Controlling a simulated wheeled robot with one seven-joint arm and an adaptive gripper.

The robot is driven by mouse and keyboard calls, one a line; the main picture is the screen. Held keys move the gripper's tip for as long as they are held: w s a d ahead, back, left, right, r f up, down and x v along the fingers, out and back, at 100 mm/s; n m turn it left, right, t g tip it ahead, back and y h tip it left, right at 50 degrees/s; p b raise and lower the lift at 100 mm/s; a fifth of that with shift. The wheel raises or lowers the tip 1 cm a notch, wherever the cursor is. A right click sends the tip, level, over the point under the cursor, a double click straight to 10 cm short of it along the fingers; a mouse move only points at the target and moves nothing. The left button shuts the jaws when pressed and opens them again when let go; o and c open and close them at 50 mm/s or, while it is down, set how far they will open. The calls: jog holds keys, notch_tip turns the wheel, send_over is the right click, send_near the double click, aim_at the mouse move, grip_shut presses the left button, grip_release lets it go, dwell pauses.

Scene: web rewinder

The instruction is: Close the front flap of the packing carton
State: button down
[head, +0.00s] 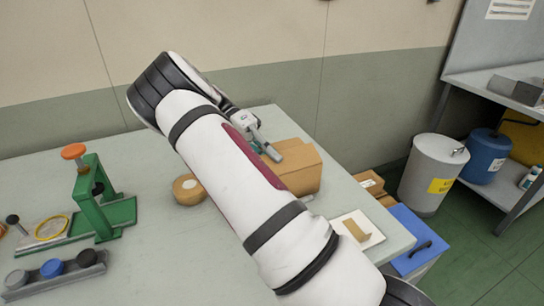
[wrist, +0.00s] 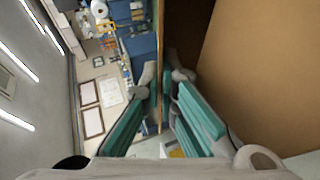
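The packing carton (head: 300,168) is a brown box on the table, partly hidden behind my arm in the head view. Its broad cardboard wall (wrist: 265,70) fills the right of the wrist view, beside a dark gap. A thin cardboard flap (wrist: 160,45) shows edge-on left of that gap and runs down between my fingers; I take it for the front flap. In the head view my gripper (head: 270,150) is at the carton's left end.
A green press stand (head: 95,195) and a rack of knobs (head: 55,270) are at the left. A white tray (head: 345,228) lies near the right table edge. A blue box (head: 410,235) and grey drum (head: 430,175) stand beyond.

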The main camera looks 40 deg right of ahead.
jog(key=c, duration=1.8)
grip_release()
jog(key=shift+c, duration=0.2)
jog(key=shift+r, duration=0.1)
